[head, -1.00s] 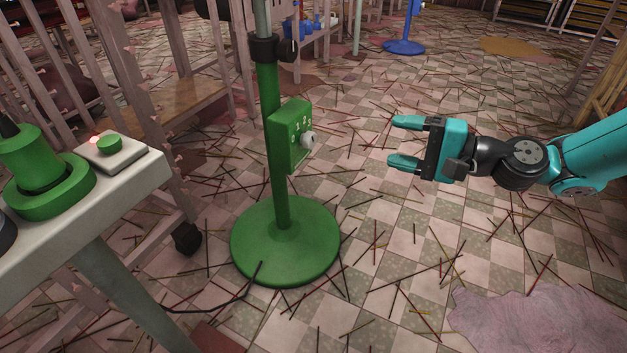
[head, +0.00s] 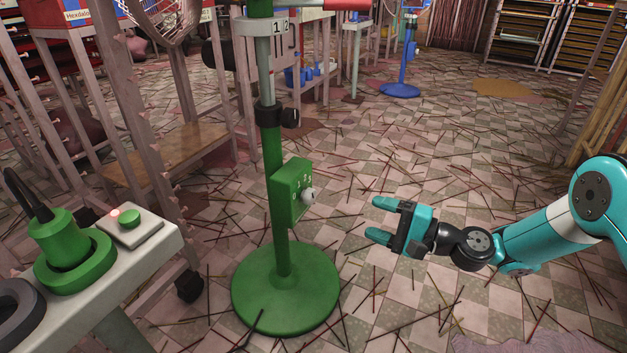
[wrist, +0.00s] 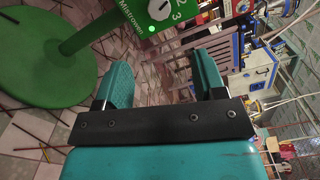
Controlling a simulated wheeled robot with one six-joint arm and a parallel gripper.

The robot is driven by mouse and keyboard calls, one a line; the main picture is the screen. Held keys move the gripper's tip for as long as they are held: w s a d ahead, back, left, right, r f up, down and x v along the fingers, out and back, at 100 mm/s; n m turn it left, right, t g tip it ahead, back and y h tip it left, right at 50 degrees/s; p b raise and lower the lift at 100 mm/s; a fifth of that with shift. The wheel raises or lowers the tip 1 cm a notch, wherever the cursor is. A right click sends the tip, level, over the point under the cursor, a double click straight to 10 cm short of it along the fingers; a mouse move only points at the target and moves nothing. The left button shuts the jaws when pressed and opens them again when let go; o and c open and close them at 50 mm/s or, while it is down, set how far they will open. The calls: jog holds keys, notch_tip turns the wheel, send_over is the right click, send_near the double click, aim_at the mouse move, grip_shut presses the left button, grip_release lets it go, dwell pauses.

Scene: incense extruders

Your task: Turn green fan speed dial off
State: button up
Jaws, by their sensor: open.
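The green fan's stand (head: 272,150) is upright on a round green base (head: 285,290). A green control box (head: 289,195) is on the pole, with a pale round dial (head: 309,195) on its face and numbers beside it. In the wrist view the dial (wrist: 158,10) is at the top edge, partly cut off, near the numbers 2 and 3. A small green light (wrist: 152,28) glows on the box. The dial's exact setting is hard to tell. My gripper (head: 380,219) is open and empty, right of the dial and slightly lower in the head view, apart from it.
A pale table (head: 150,250) at left carries a green round device (head: 70,250) and a small box with a green button (head: 130,217) and a red light. Incense sticks litter the checkered floor. A blue stand (head: 401,88) is at the back.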

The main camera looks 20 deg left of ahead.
aim_at(313, 198)
jog(key=a+b, duration=0.1)
jog(key=a, duration=0.3)
jog(key=a+b, duration=0.2)
jog(key=a, duration=0.3)
jog(key=w+a+b, duration=0.1)
jog(key=a+b, duration=0.1)
jog(key=a, duration=0.3)
jog(key=shift+f, duration=0.15)
jog(key=shift+a, duration=0.4)
jog(key=c, duration=0.9)
